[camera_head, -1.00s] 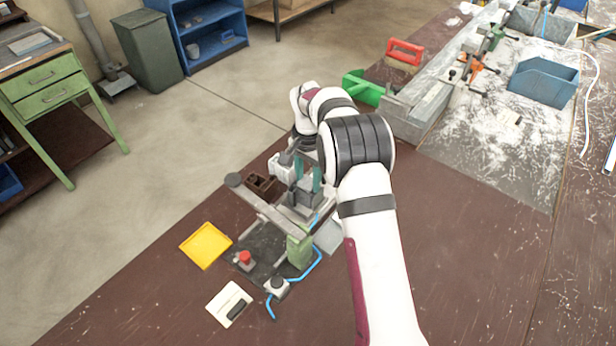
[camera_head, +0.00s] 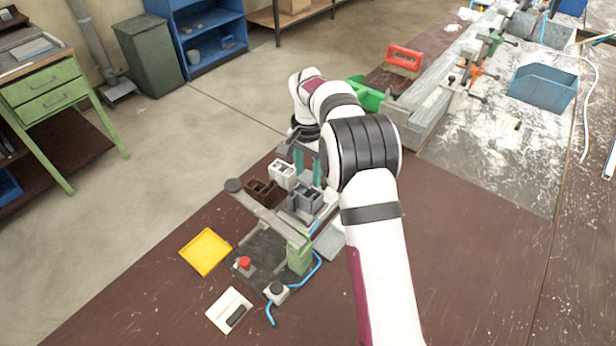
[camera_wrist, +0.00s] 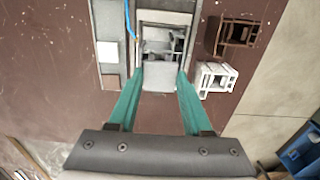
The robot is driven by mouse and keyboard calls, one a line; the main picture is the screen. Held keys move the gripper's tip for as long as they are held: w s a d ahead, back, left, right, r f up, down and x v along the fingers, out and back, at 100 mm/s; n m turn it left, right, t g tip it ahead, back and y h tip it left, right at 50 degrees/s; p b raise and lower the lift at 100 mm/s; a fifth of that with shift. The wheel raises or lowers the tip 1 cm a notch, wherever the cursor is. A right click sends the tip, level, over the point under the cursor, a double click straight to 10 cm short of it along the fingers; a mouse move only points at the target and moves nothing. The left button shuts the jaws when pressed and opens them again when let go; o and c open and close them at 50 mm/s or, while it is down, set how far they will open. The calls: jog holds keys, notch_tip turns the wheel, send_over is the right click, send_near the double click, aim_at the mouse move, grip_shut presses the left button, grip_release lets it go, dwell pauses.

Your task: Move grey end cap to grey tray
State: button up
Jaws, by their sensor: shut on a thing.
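My gripper (camera_wrist: 159,75) has two teal fingers, shut on a small grey piece, the grey end cap (camera_wrist: 159,80), which sits between the fingertips. In the head view my gripper (camera_head: 308,168) is above and behind the grey profile (camera_head: 306,198), and the cap cannot be made out clearly there. The grey profile, with its hollow end up, also shows just beyond the fingertips in the wrist view (camera_wrist: 163,42). A flat grey piece, apparently the grey tray (camera_head: 331,242), lies right of the clamp fixture, partly hidden by my arm.
A brown profile (camera_head: 262,191) and a white profile (camera_head: 283,174) stand left of the grey one. The fixture has a long grey bar (camera_head: 262,215), a green block (camera_head: 299,256) and a red button (camera_head: 244,262). A yellow tray (camera_head: 205,251) and a cream tray (camera_head: 221,308) lie nearer; a blue hose (camera_head: 314,268) curves alongside.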

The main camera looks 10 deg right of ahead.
jog(key=shift+r, duration=0.55)
jog(key=s+d, duration=1.3)
jog(key=s, duration=0.3)
send_over(328, 245)
notch_tip(328, 245, down, 7)
jog(key=shift+s+d+f, duration=0.1)
jog(key=shift+d+f, duration=0.05)
jog(key=shift+a+f, duration=0.2)
jog(key=shift+f, duration=1.95)
jog(key=shift+f, duration=0.1)
